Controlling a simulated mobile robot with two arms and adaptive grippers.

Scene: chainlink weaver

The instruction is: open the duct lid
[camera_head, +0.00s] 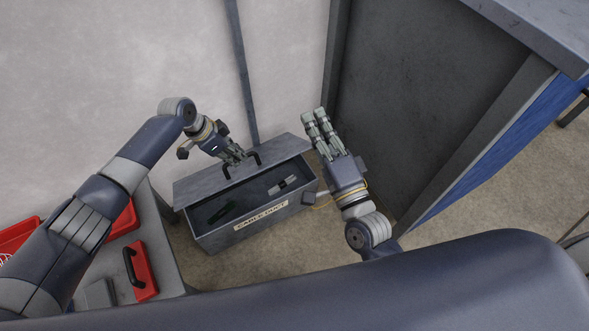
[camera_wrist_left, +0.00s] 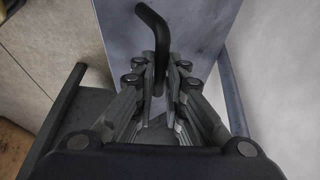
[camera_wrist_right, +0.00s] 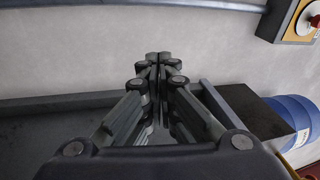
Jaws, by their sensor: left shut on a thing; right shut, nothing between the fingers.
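The grey duct (camera_head: 240,228), labelled "CABLE DUCT", stands on the floor. Its grey lid (camera_head: 205,183) is at the back and the front of the box is uncovered, showing a dark inside. A dark bent handle (camera_head: 257,158) is on the lid. My left gripper (camera_head: 243,158) is at the lid's handle and shut on it. In the left wrist view the handle (camera_wrist_left: 152,28) runs between the fingers (camera_wrist_left: 160,75). My right gripper (camera_head: 316,116) is shut and empty, held up to the right of the duct; its fingers meet in the right wrist view (camera_wrist_right: 158,62).
Inside the duct lie a dark object (camera_head: 222,212) and a grey piece (camera_head: 283,185). A large dark cabinet (camera_head: 420,90) stands close on the right. Red cases (camera_head: 143,270) lie on a grey surface at the left. A pale wall is behind the duct.

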